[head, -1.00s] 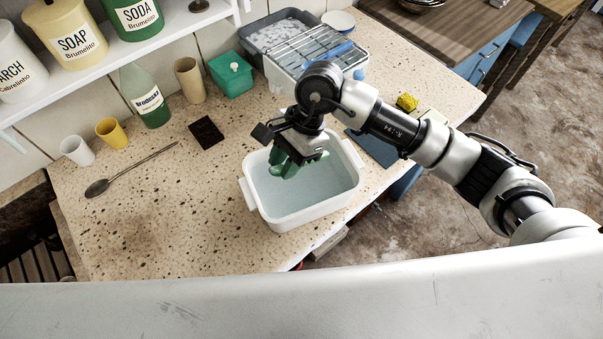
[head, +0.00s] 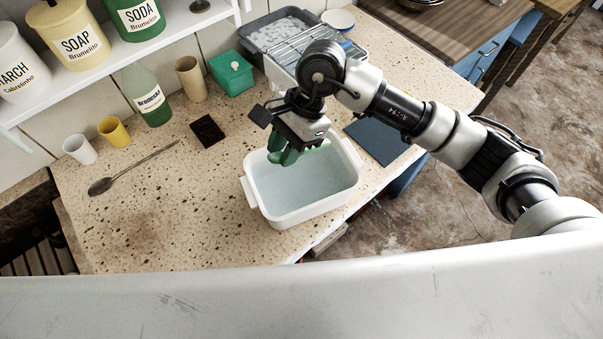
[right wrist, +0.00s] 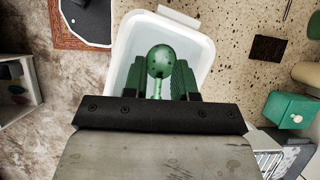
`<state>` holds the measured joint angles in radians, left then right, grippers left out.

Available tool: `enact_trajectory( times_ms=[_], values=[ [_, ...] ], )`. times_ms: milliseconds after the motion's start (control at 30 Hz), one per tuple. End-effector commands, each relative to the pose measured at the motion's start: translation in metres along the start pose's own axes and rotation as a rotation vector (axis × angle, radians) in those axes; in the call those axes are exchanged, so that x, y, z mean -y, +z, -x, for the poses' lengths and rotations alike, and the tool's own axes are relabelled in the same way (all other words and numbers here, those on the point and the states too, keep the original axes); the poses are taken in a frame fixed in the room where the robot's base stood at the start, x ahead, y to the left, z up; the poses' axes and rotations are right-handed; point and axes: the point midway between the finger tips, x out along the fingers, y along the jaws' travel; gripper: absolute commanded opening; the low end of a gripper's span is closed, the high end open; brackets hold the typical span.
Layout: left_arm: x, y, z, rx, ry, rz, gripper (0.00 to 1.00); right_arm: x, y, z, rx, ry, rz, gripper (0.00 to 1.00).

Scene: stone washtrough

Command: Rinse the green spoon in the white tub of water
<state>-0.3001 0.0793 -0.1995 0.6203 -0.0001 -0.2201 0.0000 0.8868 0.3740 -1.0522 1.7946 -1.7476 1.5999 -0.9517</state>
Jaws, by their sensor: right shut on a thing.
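The white tub (head: 300,215) of water stands on the speckled counter; it also shows in the right wrist view (right wrist: 206,60). My right gripper (head: 286,157), with green fingers, is over the back left part of the tub. In the right wrist view, my right gripper (right wrist: 158,84) is shut on the green spoon (right wrist: 161,62), holding its handle. The spoon's bowl has dark spots and shows over the tub. In the head view the spoon blends with the green fingers, and I cannot tell whether it touches the water. My left gripper is not in view.
A long grey spoon (head: 130,170) lies on the counter at left, near a white cup (head: 79,149) and a yellow cup (head: 114,131). A dark brown block (head: 207,131), a green box (head: 231,75) and a wire rack (head: 297,58) stand behind the tub. The front left counter is clear.

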Motion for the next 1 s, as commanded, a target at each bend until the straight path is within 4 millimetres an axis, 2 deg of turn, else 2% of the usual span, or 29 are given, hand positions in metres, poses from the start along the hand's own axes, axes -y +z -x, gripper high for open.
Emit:
enact_trajectory(
  times_ms=[533,1000],
  values=[
    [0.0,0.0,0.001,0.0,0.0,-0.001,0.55,0.0,0.001,0.002,0.0,0.0,0.0,0.04],
    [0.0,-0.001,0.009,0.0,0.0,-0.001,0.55,0.0,0.019,0.035,0.0,-0.001,0.0,0.04]
  ],
)
